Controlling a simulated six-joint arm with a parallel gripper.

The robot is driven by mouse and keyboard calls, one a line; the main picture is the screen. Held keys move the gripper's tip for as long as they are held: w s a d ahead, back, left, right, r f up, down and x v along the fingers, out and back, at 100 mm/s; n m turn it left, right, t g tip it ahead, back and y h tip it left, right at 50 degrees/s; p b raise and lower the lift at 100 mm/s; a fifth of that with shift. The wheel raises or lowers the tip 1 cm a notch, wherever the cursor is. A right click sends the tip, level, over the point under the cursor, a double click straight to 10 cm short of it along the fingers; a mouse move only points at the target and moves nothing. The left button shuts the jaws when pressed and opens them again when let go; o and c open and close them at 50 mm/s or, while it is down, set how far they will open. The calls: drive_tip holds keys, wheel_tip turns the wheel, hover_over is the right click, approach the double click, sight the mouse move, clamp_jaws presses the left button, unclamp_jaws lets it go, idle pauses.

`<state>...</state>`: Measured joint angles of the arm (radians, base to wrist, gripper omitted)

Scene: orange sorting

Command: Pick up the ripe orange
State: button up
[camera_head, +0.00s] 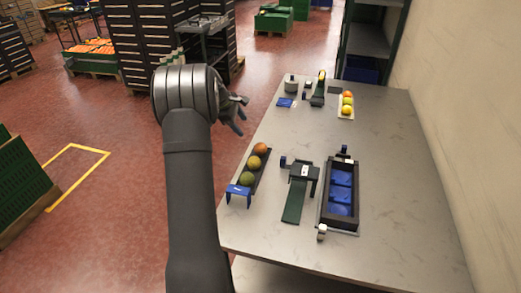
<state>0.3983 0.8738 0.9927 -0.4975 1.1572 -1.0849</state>
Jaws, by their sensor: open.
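A small dark rack (264,170) at the table's left edge holds three fruits in a row. The farthest is a full orange colour, the ripe-looking orange (260,148). The middle fruit (254,162) is yellow-orange, and the nearest fruit (246,179) is green. My gripper (240,112) is open and looks empty. It shows beyond and left of the rack in the picture, apart from the fruits. Its height above the table is hard to judge. My dark arm hides part of the gripper's base.
A dark crate (325,222) with blue compartments stands right of a small stand with a green ramp (294,205). A white tray (341,115) at the back holds three more fruits. Small devices (318,90) stand beside it. The table's right side (400,180) is clear.

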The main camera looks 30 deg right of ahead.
approach(258, 145)
drive_tip(key=x, duration=0.5)
drive_tip(key=shift+a+f, duration=0.1)
drive_tip(key=shift+a, duration=0.1)
drive_tip(key=shift+x, duration=2.95)
drive_tip(key=shift+d, duration=0.15)
drive_tip(key=c, duration=0.8)
